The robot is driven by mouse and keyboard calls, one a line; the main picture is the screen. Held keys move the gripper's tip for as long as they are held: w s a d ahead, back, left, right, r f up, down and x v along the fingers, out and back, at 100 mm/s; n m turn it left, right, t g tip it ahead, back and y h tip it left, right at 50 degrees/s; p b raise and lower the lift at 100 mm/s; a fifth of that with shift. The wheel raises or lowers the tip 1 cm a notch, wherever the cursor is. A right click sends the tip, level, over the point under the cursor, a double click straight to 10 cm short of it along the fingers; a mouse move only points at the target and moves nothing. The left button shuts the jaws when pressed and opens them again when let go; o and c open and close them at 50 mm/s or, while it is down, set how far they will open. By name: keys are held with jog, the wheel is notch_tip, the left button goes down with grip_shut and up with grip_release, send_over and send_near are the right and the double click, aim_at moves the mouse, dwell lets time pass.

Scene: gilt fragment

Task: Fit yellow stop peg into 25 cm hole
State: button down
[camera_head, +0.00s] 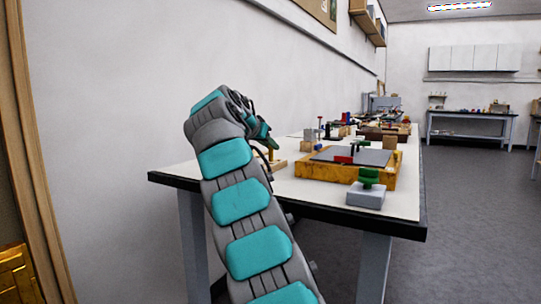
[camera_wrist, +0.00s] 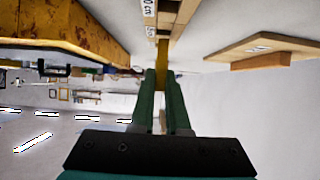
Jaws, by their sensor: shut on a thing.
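My gripper (camera_head: 268,143) is over the near left part of the workbench. In the wrist view its two green fingers (camera_wrist: 163,72) are shut on the yellow stop peg (camera_wrist: 163,50). The peg also shows as a small yellow upright piece (camera_head: 271,155) below the gripper in the head view. A wooden strip with white cm labels (camera_wrist: 149,8) lies just past the peg's end. The labels are too cut off to tell which hole is at the peg. I cannot tell whether the peg's end is in a hole or only close to the strip.
A yellow-brown wooden tray (camera_head: 320,171) with a grey plate stands right of the gripper. A grey block with a green knob (camera_head: 367,190) is at the bench's front right. A wooden piece (camera_wrist: 262,48) shows at right in the wrist view. Several small items stand farther back.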

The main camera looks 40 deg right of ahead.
jog(key=shift+f+b, duration=0.3)
jog(key=shift+f, duration=1.05)
jog(key=c, duration=0.9)
grip_release()
jog(key=shift+v, duration=6.1)
jog(key=shift+d, duration=0.1)
